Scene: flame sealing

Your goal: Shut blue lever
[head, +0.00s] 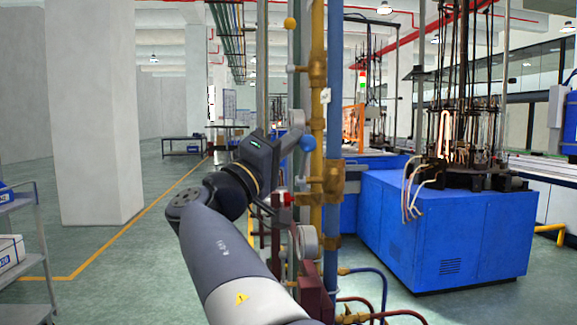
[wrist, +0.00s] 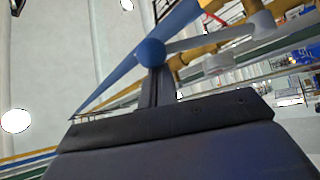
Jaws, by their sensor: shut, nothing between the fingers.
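The blue lever shows as a round blue knob (head: 308,143) in the head view, beside the yellow and blue vertical pipes.
The yellow pipe (head: 317,90) and the blue pipe (head: 334,100) stand close on the right. A yellow knob (head: 291,24) is higher up. A blue machine (head: 450,225) stands at right. A grey cart (head: 25,235) is at far left. Open floor lies left of my arm.

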